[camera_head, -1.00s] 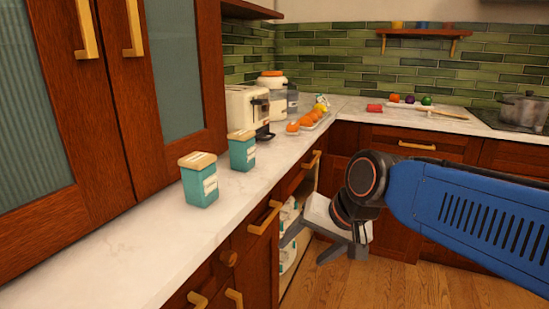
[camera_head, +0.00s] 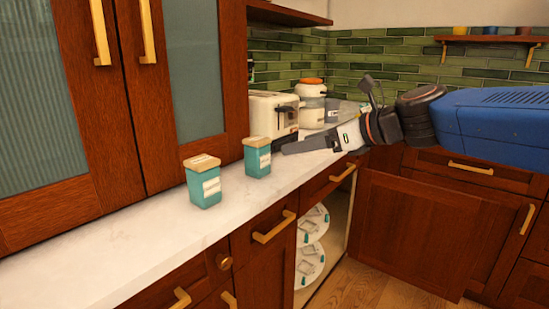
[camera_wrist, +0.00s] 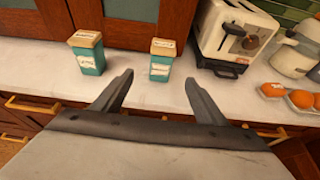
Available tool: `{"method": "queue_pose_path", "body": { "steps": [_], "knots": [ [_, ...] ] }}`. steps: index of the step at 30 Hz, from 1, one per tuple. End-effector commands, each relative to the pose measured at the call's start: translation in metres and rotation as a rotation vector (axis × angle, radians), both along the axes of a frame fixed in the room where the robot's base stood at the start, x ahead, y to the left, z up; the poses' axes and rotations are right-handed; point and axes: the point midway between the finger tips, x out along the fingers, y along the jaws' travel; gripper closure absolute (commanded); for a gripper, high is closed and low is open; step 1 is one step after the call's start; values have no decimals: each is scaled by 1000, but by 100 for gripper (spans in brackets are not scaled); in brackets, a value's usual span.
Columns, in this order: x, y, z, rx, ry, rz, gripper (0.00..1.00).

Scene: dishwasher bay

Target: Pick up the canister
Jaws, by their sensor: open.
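Two teal canisters with wooden lids and white labels stand upright on the white counter. The nearer canister (camera_head: 204,183) is left of the farther canister (camera_head: 257,158). In the wrist view the left canister (camera_wrist: 88,54) and the right canister (camera_wrist: 162,61) both stand beyond my fingertips. My gripper (camera_head: 296,146) is to the right of the farther canister and apart from it. In the wrist view my gripper (camera_wrist: 158,88) is open and empty, with the right canister roughly ahead of the gap between its fingers.
A cream toaster (camera_head: 272,112) stands behind the farther canister. A white jar with an orange lid (camera_head: 312,103) is farther back. Oranges (camera_wrist: 301,99) lie at the right in the wrist view. The counter (camera_head: 120,237) left of the canisters is clear. A lower cabinet door (camera_head: 410,232) stands open.

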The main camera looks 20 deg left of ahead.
Motion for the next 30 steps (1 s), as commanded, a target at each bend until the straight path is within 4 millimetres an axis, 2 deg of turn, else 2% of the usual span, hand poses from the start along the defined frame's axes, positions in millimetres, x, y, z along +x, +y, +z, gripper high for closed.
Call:
{"method": "queue_pose_path", "body": {
  "steps": [18, 30],
  "knots": [
    [36, 87, -41, -4, 0, 3, 34],
    [46, 107, -49, -5, -2, 2, 34]
  ]
}}
